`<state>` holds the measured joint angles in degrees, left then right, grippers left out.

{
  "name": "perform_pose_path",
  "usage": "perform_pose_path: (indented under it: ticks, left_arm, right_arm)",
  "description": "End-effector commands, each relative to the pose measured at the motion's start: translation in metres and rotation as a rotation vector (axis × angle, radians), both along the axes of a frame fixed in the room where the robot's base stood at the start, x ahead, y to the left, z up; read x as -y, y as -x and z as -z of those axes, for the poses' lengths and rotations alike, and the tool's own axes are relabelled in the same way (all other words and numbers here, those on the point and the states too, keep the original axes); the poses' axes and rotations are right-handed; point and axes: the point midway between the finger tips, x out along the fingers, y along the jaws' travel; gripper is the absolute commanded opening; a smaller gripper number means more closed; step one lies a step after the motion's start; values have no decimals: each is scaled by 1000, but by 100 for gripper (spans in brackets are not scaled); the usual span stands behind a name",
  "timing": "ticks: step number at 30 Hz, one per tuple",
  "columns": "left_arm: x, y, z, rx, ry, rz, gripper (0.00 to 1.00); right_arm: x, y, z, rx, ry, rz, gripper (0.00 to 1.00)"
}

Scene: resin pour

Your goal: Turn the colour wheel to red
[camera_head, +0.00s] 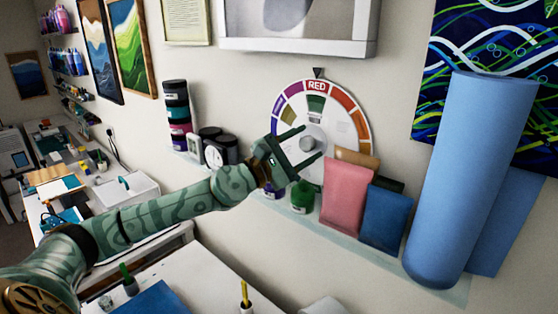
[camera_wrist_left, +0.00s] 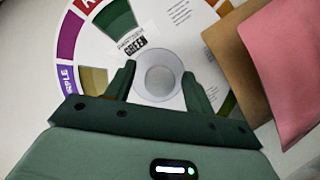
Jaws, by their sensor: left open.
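The colour wheel (camera_head: 342,114) hangs on the wall, with the word RED on its top segment just under a dark pointer (camera_head: 318,73). A green patch shows in its inner window below RED. My left gripper (camera_head: 312,145) is in front of the wheel's hub with its two fingers apart. In the left wrist view the open fingers (camera_wrist_left: 160,85) stand on either side of the pale round hub knob (camera_wrist_left: 159,77); I cannot tell whether they touch it. The word GREEN shows on the wheel's inner disc above the knob. My right gripper is not in view.
A shelf below the wheel holds pink (camera_head: 346,196) and blue (camera_head: 385,218) pouches, a green jar (camera_head: 302,197) and stacked dark jars (camera_head: 178,105). A large blue roll (camera_head: 470,180) stands at the right. A white table (camera_head: 200,285) lies below my left arm.

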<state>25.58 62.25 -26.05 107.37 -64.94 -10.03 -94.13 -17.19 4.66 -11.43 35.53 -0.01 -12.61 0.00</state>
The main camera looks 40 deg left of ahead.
Motion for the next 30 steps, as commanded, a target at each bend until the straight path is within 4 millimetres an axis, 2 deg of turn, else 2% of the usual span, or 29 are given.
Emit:
perform_pose_path:
  ticks: [1, 6, 10, 13, 25, 30]
  left_arm:
    - [-3, 7, 8, -2, -4, 0, 54]
    - [-14, 38, 22, -6, -7, 1, 54]
    - [-24, 55, 26, -8, -4, -6, 54]
    - [-24, 65, 28, -7, -6, 3, 54]
    - [-34, 91, 30, -7, -1, 3, 54]
    - [-45, 115, 35, 1, 5, -1, 54]
  right_arm:
    - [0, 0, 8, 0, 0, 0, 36]
    - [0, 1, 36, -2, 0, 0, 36]
    - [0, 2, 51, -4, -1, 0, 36]
    - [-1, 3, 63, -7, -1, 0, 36]
    - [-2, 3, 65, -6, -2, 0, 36]
    - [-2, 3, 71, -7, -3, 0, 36]
